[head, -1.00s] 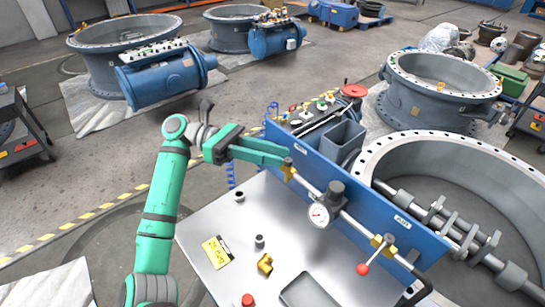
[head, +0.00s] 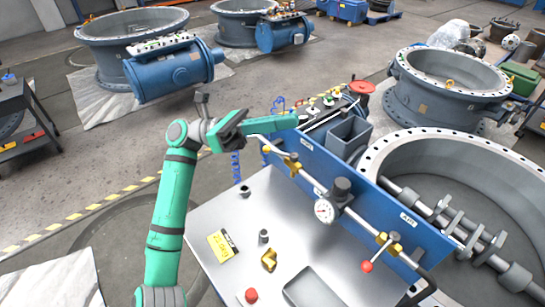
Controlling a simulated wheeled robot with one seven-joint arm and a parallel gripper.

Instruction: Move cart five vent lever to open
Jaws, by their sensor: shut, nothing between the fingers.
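The cart's blue panel (head: 345,190) carries a pipe with a round gauge (head: 325,210) in the middle. A brass valve (head: 292,163) sits near the pipe's left end; I cannot make out its lever's position. At the right end, a second brass valve (head: 388,242) has a lever with a red knob (head: 367,266) pointing down and left. My green gripper (head: 294,121) is shut and empty, above the panel's left end and apart from the left valve in the picture. The panel labels are too small to read surely. A yellow tag (head: 222,246) lies on the cart top (head: 215,280).
Small fittings, a brass part (head: 269,260) and a grey tray (head: 313,290) are on the cart top. A large flanged valve ring (head: 450,145) stands behind the panel. A red handwheel (head: 362,87) is beyond my gripper. Open floor lies left.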

